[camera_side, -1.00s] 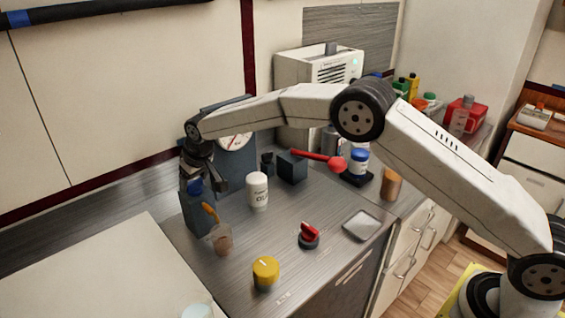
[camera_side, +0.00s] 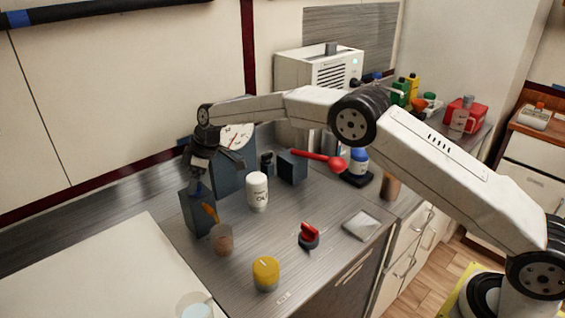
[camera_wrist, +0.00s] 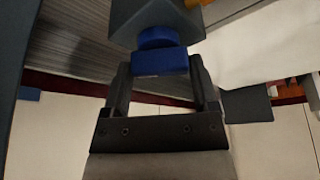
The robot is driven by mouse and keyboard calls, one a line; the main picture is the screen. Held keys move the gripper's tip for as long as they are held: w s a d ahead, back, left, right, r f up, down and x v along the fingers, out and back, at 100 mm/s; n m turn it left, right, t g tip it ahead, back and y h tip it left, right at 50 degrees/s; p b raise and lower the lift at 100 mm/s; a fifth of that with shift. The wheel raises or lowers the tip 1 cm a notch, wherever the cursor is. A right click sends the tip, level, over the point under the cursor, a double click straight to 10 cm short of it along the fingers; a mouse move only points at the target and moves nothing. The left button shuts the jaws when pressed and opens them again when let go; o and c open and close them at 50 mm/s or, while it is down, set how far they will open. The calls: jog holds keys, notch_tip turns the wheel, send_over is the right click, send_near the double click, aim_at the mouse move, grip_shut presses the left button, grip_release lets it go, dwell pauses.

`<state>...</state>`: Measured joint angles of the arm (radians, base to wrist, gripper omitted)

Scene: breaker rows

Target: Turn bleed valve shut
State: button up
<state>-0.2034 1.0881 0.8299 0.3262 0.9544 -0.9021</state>
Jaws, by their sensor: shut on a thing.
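The blue valve knob (camera_wrist: 160,60) sits on a dark grey box (camera_side: 199,214), which stands at the left of the counter in the side view. In the wrist view the knob has a round base and a flat blue handle between my two fingers. My gripper (camera_wrist: 160,70) is shut on this handle, and the knob is still attached to the box. In the side view my gripper (camera_side: 198,180) is above the box, tilted, and hides most of the knob. The angle of the handle relative to any mark cannot be told.
A gauge on a dark panel (camera_side: 233,172) stands close behind my gripper. A white bottle (camera_side: 257,192), a brown cup (camera_side: 222,238) with an orange-handled tool, a yellow jar (camera_side: 265,273) and a red knob (camera_side: 308,236) stand nearby. A red lever (camera_side: 318,156) is farther right.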

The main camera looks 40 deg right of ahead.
jog(key=n, duration=0.2)
jog(key=n+g, duration=0.1)
jog(key=n, duration=0.2)
jog(key=shift+g+y, duration=0.3)
jog(key=shift+n, duration=0.4)
jog(key=o, duration=1.1)
jog(key=shift+d+r, duration=0.1)
jog(key=shift+r, duration=0.05)
jog(key=shift+w+v, duration=0.2)
jog(key=shift+v, duration=3.6)
jog(key=shift+d, duration=0.1)
